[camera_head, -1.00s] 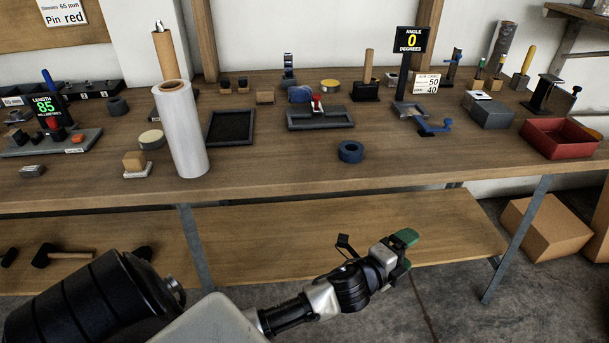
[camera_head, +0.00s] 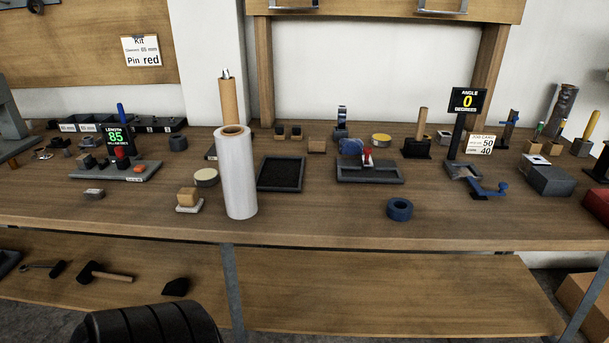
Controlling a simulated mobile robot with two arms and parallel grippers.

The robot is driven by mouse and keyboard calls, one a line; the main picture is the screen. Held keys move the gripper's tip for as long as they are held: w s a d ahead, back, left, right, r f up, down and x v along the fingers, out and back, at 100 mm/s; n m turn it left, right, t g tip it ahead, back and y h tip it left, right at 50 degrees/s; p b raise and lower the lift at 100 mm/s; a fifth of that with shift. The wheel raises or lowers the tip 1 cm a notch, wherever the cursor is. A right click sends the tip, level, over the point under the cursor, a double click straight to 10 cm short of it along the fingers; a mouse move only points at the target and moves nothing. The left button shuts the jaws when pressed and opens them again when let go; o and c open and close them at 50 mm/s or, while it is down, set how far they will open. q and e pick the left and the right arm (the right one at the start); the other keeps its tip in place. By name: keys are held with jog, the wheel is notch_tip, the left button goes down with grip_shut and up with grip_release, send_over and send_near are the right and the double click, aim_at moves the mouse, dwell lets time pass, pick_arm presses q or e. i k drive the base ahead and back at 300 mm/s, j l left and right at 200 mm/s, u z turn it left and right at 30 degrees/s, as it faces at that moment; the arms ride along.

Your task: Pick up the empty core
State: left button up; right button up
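A bare brown cardboard tube (camera_head: 228,101), which looks like an empty core, stands upright toward the back of the workbench. A metal tip shows at its top, and its lower part is hidden. A white wrapped roll (camera_head: 236,178) with a brown core end stands upright in front of it. Neither of my grippers is in view. A black ribbed part of my own arm shows at the bottom left edge, well below the bench top.
The wooden bench (camera_head: 330,229) holds a black tray (camera_head: 280,174), a blue ring (camera_head: 400,209), a length display (camera_head: 117,140) and an angle display (camera_head: 466,100). A block on a small stand (camera_head: 188,199) is left of the roll. The bench's front strip is mostly clear.

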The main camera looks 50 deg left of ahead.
aim_at(227, 88)
jog(key=u, duration=2.15)
